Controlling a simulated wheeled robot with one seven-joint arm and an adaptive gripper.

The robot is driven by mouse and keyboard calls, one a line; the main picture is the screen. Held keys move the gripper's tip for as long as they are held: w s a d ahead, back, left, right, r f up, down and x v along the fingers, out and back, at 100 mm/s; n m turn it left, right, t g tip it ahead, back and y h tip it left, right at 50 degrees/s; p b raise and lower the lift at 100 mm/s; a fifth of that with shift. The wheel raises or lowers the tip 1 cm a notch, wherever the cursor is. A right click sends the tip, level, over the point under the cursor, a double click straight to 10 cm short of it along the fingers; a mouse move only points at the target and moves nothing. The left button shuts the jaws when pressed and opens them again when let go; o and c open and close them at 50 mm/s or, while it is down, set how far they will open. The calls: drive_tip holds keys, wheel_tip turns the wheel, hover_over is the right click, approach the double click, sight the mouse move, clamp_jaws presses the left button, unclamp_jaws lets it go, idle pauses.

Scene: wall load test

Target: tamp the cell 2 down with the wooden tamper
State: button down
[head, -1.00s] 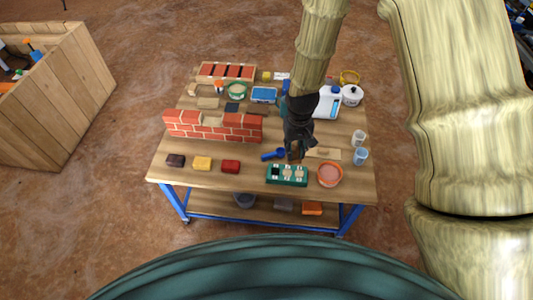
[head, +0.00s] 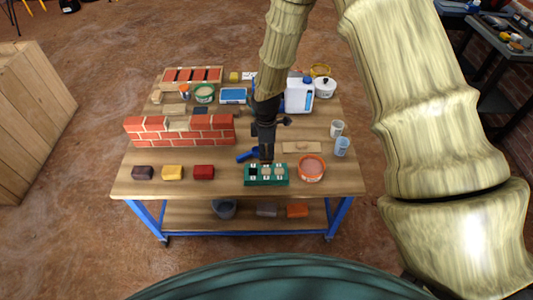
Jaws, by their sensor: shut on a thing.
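My gripper (head: 266,146) is shut on the wooden tamper, pointing down just above the back edge of a green tray. Only a small brown part of the tamper (head: 266,160) shows below the fingers; the rest is hidden. The green tray (head: 266,183) stands near the table's front edge and has three cells in a row. The left cell looks dark, and the middle and right cells hold something pale beige. The middle cell, which I take for cell 2 (head: 266,172), lies right under the tamper. I cannot tell whether the tamper touches the fill.
An orange-rimmed tub (head: 311,168) stands right of the tray, and a blue scoop (head: 247,155) lies behind it at left. A brick wall (head: 180,131) stands at left. A wooden board (head: 301,147) lies behind the tub. Two cups stand at the right edge.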

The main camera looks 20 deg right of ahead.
sight(266, 162)
drive_tip(key=shift+f+b, duration=2.4)
drive_tip(key=shift+f, duration=0.6)
drive_tip(key=shift+f, duration=0.55)
idle(0.9)
drive_tip(key=shift+r+p, duration=2.75)
drive_tip(key=shift+r, duration=0.8)
